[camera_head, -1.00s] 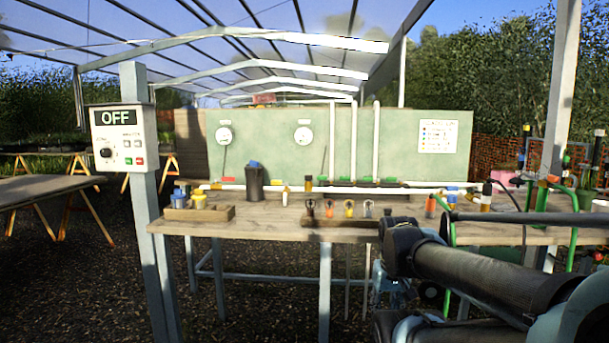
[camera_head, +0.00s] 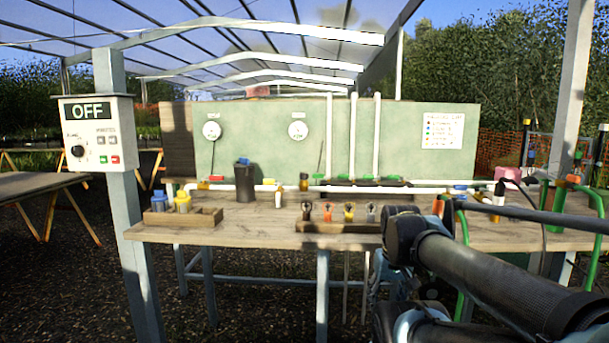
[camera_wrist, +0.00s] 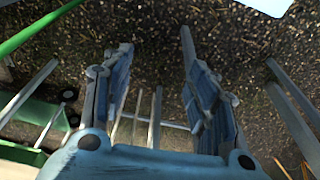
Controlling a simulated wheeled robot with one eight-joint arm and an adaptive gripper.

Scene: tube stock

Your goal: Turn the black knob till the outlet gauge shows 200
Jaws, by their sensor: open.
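Two white round gauges hang on the green board in the head view, a left one (camera_head: 211,131) and a right one (camera_head: 298,131). Their readings are too small to make out, and I cannot tell which is the outlet gauge. A small dark-topped amber fitting (camera_head: 304,181) sits on the white pipe below the right gauge. A black knob (camera_head: 78,151) shows on the OFF control box (camera_head: 97,133) at the left. I cannot tell which of these is the knob named. My gripper (camera_wrist: 155,45) is open and empty in the wrist view, over the gravel, away from both.
A wooden bench (camera_head: 260,220) stands ahead, with a dark blue-topped canister (camera_head: 245,182), a tray with blue and yellow caps and a rack (camera_head: 340,227) of several fittings. Green hoses (camera_head: 462,260) hang at the right near my arm. A post carries the control box at left.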

